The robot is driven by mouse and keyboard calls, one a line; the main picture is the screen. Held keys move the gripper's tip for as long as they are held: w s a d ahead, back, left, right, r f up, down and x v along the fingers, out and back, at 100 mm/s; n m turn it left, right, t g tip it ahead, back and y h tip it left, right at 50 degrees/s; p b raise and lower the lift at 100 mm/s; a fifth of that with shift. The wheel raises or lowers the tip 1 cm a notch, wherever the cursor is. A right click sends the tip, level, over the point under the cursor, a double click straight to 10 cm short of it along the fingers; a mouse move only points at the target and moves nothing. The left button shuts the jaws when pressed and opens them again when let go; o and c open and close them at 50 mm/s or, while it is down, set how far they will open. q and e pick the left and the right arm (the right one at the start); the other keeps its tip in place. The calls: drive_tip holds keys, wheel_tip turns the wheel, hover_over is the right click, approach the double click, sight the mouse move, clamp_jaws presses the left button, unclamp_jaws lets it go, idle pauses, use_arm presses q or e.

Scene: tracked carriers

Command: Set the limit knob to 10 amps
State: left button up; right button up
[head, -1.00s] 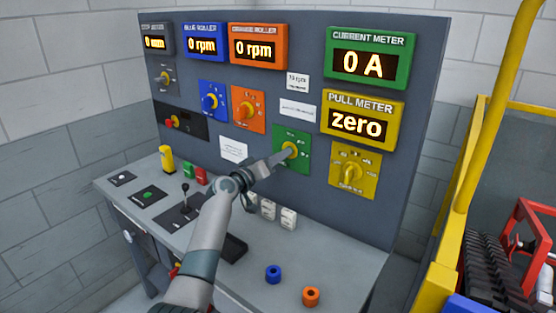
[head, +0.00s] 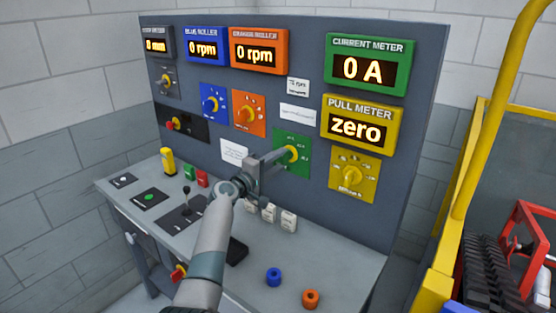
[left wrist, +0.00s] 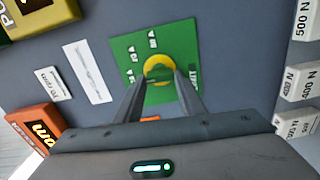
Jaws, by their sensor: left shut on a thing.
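The limit knob (head: 292,154) is yellow and sits on a green plate (head: 302,172) on the grey panel, below the current meter (head: 370,70), which reads 0 A. My left gripper (head: 286,155) reaches it from the left and is shut on it. In the left wrist view the two fingers of my left gripper (left wrist: 160,77) come up on either side of the knob (left wrist: 158,65), in front of the green plate (left wrist: 132,45). My right gripper is not in view.
A yellow knob plate (head: 343,193) is to the right, below the pull meter (head: 359,128), which reads zero. An orange knob plate (head: 256,126) and a blue one (head: 219,114) are to the left. White weight blocks (head: 288,219) stand below. Two rings lie at the desk front.

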use_arm(q)
drive_tip(key=shift+f+n, duration=0.1)
drive_tip(key=shift+n, duration=0.3)
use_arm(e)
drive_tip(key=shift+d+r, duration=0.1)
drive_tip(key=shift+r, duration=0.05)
use_arm(q)
drive_tip(key=o, duration=1)
drive_tip(key=shift+o, duration=0.2)
drive_tip(key=shift+s+a, duration=0.1)
drive_tip(key=b+v, duration=0.2)
drive_tip(key=v, duration=1.5)
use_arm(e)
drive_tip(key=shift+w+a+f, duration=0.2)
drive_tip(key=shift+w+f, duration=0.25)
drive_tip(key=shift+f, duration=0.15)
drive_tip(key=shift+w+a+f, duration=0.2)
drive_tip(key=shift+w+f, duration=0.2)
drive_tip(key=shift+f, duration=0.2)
